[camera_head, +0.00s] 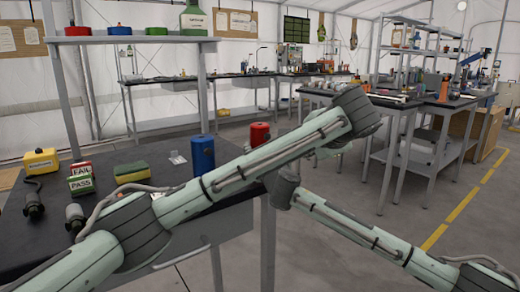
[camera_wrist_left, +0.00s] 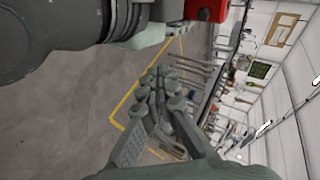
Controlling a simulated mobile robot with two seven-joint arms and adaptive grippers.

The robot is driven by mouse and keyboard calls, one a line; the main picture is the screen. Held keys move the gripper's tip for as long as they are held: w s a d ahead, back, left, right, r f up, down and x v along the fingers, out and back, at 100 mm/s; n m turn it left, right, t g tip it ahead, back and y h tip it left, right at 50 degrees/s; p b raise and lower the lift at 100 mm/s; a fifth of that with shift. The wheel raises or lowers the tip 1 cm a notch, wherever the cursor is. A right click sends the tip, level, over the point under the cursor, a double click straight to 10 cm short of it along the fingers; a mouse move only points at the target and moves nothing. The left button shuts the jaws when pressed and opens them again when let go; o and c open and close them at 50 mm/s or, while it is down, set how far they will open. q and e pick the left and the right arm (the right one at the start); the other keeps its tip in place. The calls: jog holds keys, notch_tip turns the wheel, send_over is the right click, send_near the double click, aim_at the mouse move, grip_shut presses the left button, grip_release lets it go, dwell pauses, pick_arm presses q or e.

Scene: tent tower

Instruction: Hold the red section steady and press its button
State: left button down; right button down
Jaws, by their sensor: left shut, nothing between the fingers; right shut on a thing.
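The red section (camera_head: 258,134) stands upright beyond my left forearm, which hides its lower part. It also shows as a red block at the top edge of the left wrist view (camera_wrist_left: 205,9). My right gripper (camera_head: 284,186) comes in from the right beneath my left arm. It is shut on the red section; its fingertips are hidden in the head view. My left gripper (camera_wrist_left: 170,97) is shut and empty, apart from the red section; the end of my left arm (camera_head: 355,110) is right of it. I cannot make out the button.
A dark table holds a blue section (camera_head: 202,153), a yellow container (camera_head: 40,162), FAIL and PASS blocks (camera_head: 80,179) and a yellow-green sponge (camera_head: 132,172). A shelf above carries red, blue and green items.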

aim_at(268, 137)
pick_arm(q)
jog(key=w+a+m+h, duration=0.1)
jog(key=w+a+m, duration=0.1)
jog(key=w+a, duration=0.4)
jog(key=shift+w+a+r+m, duration=0.15)
jog(key=shift+w+r+m, duration=0.05)
jog(key=shift+r+m, duration=0.1)
dwell(0.3)
jog(key=shift+w, duration=0.1)
dwell(1.3)
jog(key=shift+w+a, duration=0.25)
jog(key=shift+a, duration=0.05)
jog(key=shift+w+a, duration=0.1)
dwell(0.3)
jog(key=shift+s+d, duration=0.3)
jog(key=shift+s, duration=0.15)
jog(key=shift+d, duration=0.1)
